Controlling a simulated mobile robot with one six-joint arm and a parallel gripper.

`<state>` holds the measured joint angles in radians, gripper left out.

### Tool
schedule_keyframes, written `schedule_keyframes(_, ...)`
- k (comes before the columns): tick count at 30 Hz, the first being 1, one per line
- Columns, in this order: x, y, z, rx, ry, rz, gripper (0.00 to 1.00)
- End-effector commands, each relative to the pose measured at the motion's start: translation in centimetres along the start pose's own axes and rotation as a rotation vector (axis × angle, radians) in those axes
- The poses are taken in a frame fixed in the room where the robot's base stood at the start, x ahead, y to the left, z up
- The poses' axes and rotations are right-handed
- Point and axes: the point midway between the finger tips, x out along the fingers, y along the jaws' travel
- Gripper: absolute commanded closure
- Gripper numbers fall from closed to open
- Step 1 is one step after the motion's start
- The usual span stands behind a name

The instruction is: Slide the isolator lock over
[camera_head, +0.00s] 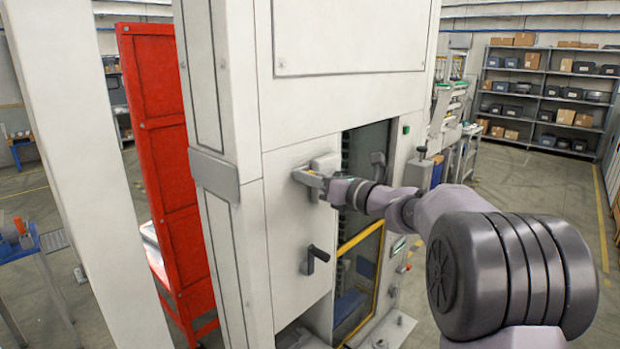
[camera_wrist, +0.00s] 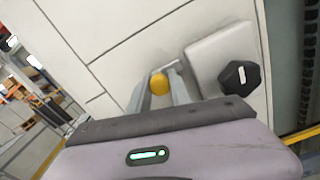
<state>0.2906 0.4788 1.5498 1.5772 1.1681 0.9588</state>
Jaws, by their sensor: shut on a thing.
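My gripper (camera_head: 311,184) is at the white cabinet front (camera_head: 290,222), beside a pale raised box (camera_head: 325,162). In the wrist view its two fingers are shut on a small round yellow knob (camera_wrist: 159,84), which appears to be the isolator lock's. A thin grey metal piece shows just behind the knob. The pale box (camera_wrist: 222,50) is right of the knob there and carries a black faceted knob (camera_wrist: 239,77). The fingers hide the sides of the yellow knob. In the head view the gripper hides the lock.
A black crank handle (camera_head: 318,255) sticks out of the cabinet below my gripper. Right of it is an opening with a yellow-framed guard (camera_head: 360,237). A red panel (camera_head: 165,150) stands left of the cabinet. Shelves (camera_head: 550,95) stand far back right.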

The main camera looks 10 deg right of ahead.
Motion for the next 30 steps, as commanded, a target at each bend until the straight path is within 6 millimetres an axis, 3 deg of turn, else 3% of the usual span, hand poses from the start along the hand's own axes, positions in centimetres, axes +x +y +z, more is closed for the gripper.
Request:
schedule_keyframes(9, 0.0, 0.1, -0.1, 0.0, 0.001, 0.0, 1.0)
schedule_keyframes(17, 0.0, 3.1, -1.0, 0.0, 0.002, 0.0, 1.0)
schedule_keyframes(26, 0.0, 3.4, -1.1, 0.001, 0.004, 0.001, 1.0)
schedule_keyframes(27, 0.0, 3.4, -1.1, 0.001, 0.004, 0.001, 0.68)
schedule_keyframes(30, 0.0, 3.3, -1.0, 0.0, 0.003, 0.001, 0.54)
